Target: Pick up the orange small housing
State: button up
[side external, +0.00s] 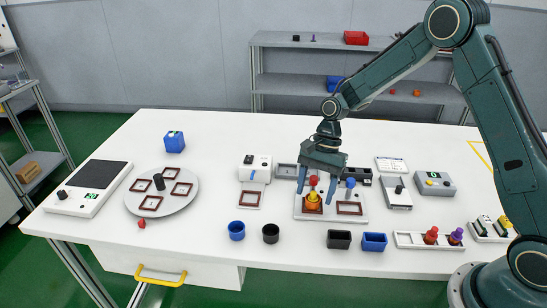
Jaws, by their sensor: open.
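A small yellow-orange housing (313,202) stands upright on a brown square seat of the white fixture plate (333,215), right of the picture's middle. My gripper (315,194) is open and points down. Its two dark blue fingers straddle the housing, one on each side, with gaps; I cannot tell its exact depth or contact. A red knob (313,181) shows just above or behind the housing. A red-orange piece (431,235) and a purple piece (456,236) stand in a white rack at the front right.
A blue knob (350,183) is close right of my fingers. Blue (236,230) and black (270,233) cups, and black (339,239) and blue (373,242) bins, stand in front. A round turntable (176,207) is at left.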

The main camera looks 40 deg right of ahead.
jog(key=shift+s+a+f, duration=0.1)
jog(key=shift+a+f, duration=0.1)
jog(key=shift+f, duration=0.45)
jog(key=c, duration=1)
